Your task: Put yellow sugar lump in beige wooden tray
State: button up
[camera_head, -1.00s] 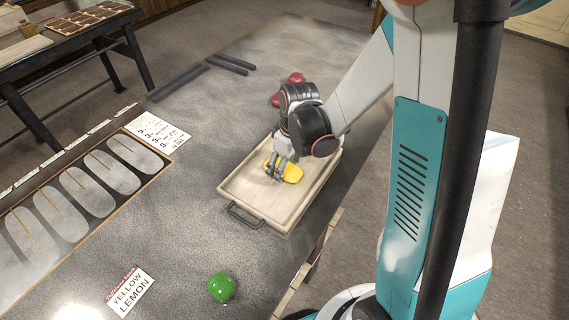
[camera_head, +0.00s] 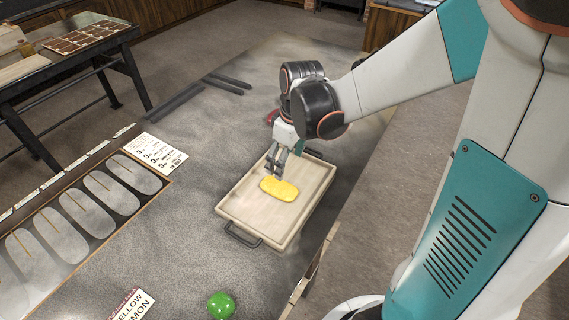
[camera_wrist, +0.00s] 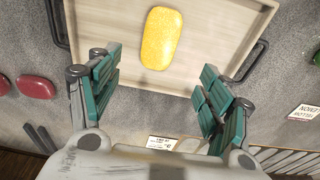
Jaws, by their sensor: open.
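The yellow sugar lump (camera_head: 279,188) lies flat inside the beige wooden tray (camera_head: 250,212), near the middle of its floor. In the wrist view the lump (camera_wrist: 161,38) shows as a rounded yellow block in the tray (camera_wrist: 226,38), apart from the fingers. My gripper (camera_head: 277,172) is just above and behind the lump in the head view. In the wrist view my gripper (camera_wrist: 160,92) has its two teal-padded fingers spread wide with nothing between them.
A green lump (camera_head: 221,305) lies on the grey table in front of the tray. Red lumps (camera_wrist: 38,88) lie beyond the tray, mostly hidden by my arm in the head view. A printed card (camera_head: 156,152) and a board with pale ovals (camera_head: 75,220) are at left.

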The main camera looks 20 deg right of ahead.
jog(key=s+a+r+m+t+h, duration=0.1)
jog(key=s+r+m+t, duration=0.4)
jog(key=s+r, duration=0.7)
jog(key=shift+s+a+r+m+t, duration=0.15)
jog(key=shift+s+m+t, duration=0.25)
jog(key=shift+s+m, duration=0.5)
jog(key=shift+w, duration=0.2)
notch_tip(320, 180, down, 8)
jog(key=b, duration=0.8)
jog(key=shift+f, duration=0.2)
